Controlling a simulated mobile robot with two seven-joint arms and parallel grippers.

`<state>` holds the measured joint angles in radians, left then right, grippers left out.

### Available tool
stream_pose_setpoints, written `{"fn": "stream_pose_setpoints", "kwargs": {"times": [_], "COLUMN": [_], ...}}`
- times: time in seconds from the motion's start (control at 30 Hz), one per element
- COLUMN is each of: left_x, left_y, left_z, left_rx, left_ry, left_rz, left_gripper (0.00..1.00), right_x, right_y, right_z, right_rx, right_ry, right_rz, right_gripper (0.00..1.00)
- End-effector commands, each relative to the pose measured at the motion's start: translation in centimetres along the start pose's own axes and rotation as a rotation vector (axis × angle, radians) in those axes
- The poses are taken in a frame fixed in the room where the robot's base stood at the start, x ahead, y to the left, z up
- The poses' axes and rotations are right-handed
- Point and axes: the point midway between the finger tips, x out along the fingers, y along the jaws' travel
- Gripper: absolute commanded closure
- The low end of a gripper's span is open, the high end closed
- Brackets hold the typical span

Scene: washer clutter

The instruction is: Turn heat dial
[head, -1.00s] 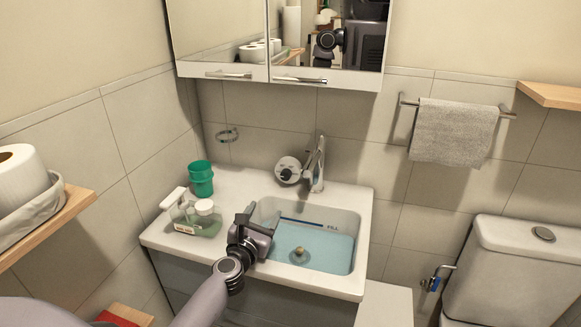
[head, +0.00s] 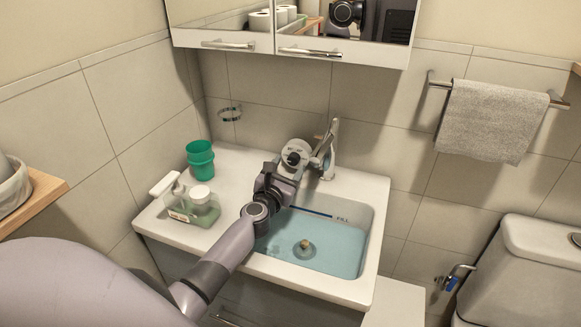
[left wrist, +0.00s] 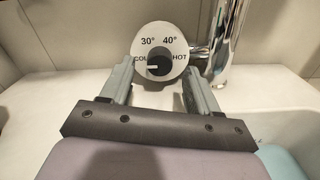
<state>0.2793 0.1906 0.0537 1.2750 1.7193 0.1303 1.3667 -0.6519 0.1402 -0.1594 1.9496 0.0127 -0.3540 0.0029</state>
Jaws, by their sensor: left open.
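The heat dial (head: 298,150) is a round white plate with a black knob, beside the chrome faucet (head: 331,150) behind the sink. In the left wrist view the dial (left wrist: 159,50) reads COLD, 30°, 40° and HOT. The white mark on its black knob (left wrist: 160,64) points left, toward COLD. My left gripper (head: 284,168) is in front of the dial and partly covers it. In the left wrist view its two fingers (left wrist: 160,82) are apart, one low on each side of the knob. I cannot tell whether they touch the dial. My right gripper is not in view.
The sink (head: 372,240) holds blue water and a drain plug (head: 304,247). A mirror cabinet (head: 240,45) hangs above. A towel (head: 490,120) hangs at right.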

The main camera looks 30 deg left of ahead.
Motion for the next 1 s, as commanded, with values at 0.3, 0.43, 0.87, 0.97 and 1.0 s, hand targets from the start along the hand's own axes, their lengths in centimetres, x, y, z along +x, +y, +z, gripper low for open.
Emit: {"fn": "stream_pose_setpoints", "kwargs": {"times": [0.3,0.43,0.87,0.97,1.0], "left_x": [2.1,2.2,2.2,2.1,2.1], "left_y": [-0.1,0.0,0.0,0.0,0.0], "left_z": [0.0,0.0,0.0,0.0,0.0], "left_rx": [0.000,0.000,0.001,0.008,0.014], "left_ry": [0.000,0.000,0.000,0.000,0.000], "left_rz": [-0.001,-0.001,0.000,0.000,0.000], "left_gripper": [0.39,0.39,0.95,0.95,0.95], "right_x": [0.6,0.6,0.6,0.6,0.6], "right_y": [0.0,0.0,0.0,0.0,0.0], "right_z": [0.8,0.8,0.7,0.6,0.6], "right_rx": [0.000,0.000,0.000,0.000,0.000], "right_ry": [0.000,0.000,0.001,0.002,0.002], "right_rz": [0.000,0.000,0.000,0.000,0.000], "right_gripper": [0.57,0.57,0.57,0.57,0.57]}}
